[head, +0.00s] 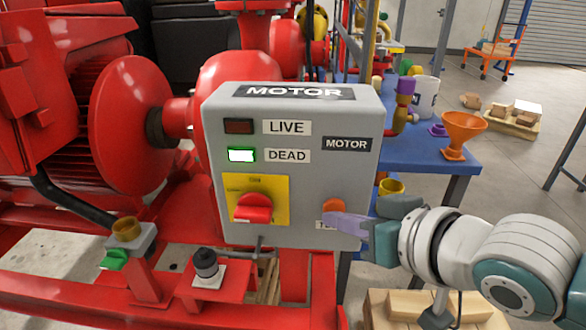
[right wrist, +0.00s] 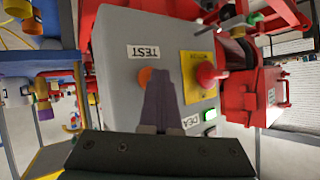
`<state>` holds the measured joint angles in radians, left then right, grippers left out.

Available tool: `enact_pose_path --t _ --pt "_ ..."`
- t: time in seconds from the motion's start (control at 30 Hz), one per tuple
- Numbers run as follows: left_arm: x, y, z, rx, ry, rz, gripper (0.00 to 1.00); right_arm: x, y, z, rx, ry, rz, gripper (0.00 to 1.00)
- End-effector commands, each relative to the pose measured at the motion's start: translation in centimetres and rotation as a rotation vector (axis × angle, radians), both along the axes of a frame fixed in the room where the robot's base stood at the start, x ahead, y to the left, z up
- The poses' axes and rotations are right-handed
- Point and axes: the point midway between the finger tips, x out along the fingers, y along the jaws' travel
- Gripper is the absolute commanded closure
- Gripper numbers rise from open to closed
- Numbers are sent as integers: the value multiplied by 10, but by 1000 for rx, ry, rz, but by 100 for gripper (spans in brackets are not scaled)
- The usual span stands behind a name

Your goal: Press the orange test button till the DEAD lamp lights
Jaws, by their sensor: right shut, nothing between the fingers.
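The grey motor control box (head: 293,205) stands in the middle of the head view. Its DEAD lamp (head: 242,155) is lit bright green-white, and its LIVE lamp (head: 239,126) is dark red. The orange test button (head: 333,205) is at the lower right of the box face; it also shows in the right wrist view (right wrist: 145,76). My right gripper (head: 330,220) is shut and empty, its fingertips at the button and partly covering it. I cannot tell for certain whether they touch it. My left gripper is not in view.
A red rotary switch (head: 253,209) on a yellow plate (head: 280,187) sits left of the button. Red pump machinery (head: 125,120) fills the left. A blue table (head: 420,155) behind the box holds an orange funnel (head: 462,130) and other items. Wooden blocks (head: 405,305) lie below my right arm.

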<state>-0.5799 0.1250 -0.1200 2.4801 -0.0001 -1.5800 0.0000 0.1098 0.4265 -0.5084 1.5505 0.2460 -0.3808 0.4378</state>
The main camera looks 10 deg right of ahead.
Motion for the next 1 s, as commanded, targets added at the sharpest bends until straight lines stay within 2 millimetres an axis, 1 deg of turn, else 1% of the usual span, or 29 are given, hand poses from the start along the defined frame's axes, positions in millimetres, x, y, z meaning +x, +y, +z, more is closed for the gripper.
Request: enact_pose_path --t 0.17,0.4,0.77,0.87,1.0 --pt "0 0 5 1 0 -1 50 -3 1 2 1 -1 -1 100" --pt "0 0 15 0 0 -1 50 -16 5 2 2 1 -1 100" --pt "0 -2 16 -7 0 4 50 -18 5 1 1 -1 -1 100" --pt "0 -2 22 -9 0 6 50 -25 7 3 3 2 0 100" --pt "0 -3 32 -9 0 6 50 -38 12 4 4 2 -1 100"
